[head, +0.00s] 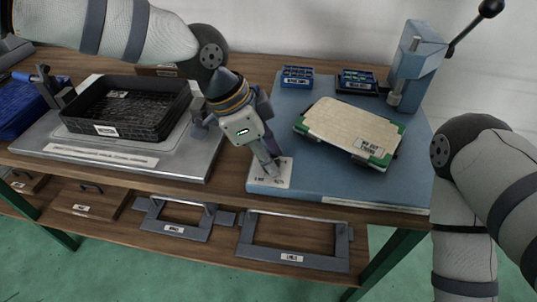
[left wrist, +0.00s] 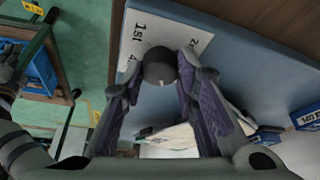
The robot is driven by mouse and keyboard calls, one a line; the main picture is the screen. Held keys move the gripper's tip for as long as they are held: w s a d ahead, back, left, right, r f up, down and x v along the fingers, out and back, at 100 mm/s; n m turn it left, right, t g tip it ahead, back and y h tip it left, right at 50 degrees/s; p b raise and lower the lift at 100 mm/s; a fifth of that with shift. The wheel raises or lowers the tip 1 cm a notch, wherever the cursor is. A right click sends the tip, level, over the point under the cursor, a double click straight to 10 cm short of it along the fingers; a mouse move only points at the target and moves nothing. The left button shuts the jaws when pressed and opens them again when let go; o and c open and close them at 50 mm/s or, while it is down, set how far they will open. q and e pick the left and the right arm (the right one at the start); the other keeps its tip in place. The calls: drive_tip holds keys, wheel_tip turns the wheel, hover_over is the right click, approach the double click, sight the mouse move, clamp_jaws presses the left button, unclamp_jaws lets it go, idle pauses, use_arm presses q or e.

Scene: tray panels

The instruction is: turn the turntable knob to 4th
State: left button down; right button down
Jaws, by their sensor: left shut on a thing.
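The knob (left wrist: 160,66) is a dark round piece between the fingers of my left gripper (left wrist: 160,80) in the left wrist view. It stands on a white label plate (left wrist: 140,35) where "1st" is readable and other marks are partly hidden. In the head view my left gripper (head: 271,172) reaches down to this plate (head: 285,180) at the front left corner of the blue base (head: 340,190); its fingers hide the knob there. The turntable carries a pale board (head: 350,122) with green corners, set at an angle. My right gripper is outside the views.
A black tray (head: 128,128) sits on a grey metal plate to the left. Two small blue bins (head: 297,77) (head: 357,81) and a blue lever press (head: 414,65) stand behind the board. My right arm is at the right edge. Framed pieces lie on the lower shelf (head: 220,238).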

use_arm(q)
drive_tip(key=m, duration=0.2)
drive_tip(key=m+g+b, duration=0.1)
drive_tip(key=shift+w+f+m+g, duration=0.1)
drive_tip(key=shift+f+m+g, duration=0.1)
drive_tip(key=shift+m+g, duration=0.15)
drive_tip(key=m+g, duration=0.1)
drive_tip(key=m, duration=0.1)
drive_tip(key=m+b, duration=0.1)
drive_tip(key=m, duration=0.1)
drive_tip(key=shift+w+m+g+y, duration=0.1)
drive_tip(key=shift+m+g+y, duration=0.25)
drive_tip(key=shift+y, duration=0.05)
drive_tip(key=m+g+y+b, duration=0.1)
drive_tip(key=m, duration=0.3)
drive_tip(key=shift+d+b, duration=0.1)
drive_tip(key=shift+b, duration=0.25)
drive_tip(key=shift+w+r+m+g+y+b, duration=0.1)
drive_tip(key=shift+m+g+y+b, duration=0.25)
drive_tip(key=shift+m, duration=0.65)
drive_tip(key=shift+m+g+y+b, duration=0.1)
drive_tip(key=shift+m+y, duration=0.35)
drive_tip(key=shift+m, duration=0.55)
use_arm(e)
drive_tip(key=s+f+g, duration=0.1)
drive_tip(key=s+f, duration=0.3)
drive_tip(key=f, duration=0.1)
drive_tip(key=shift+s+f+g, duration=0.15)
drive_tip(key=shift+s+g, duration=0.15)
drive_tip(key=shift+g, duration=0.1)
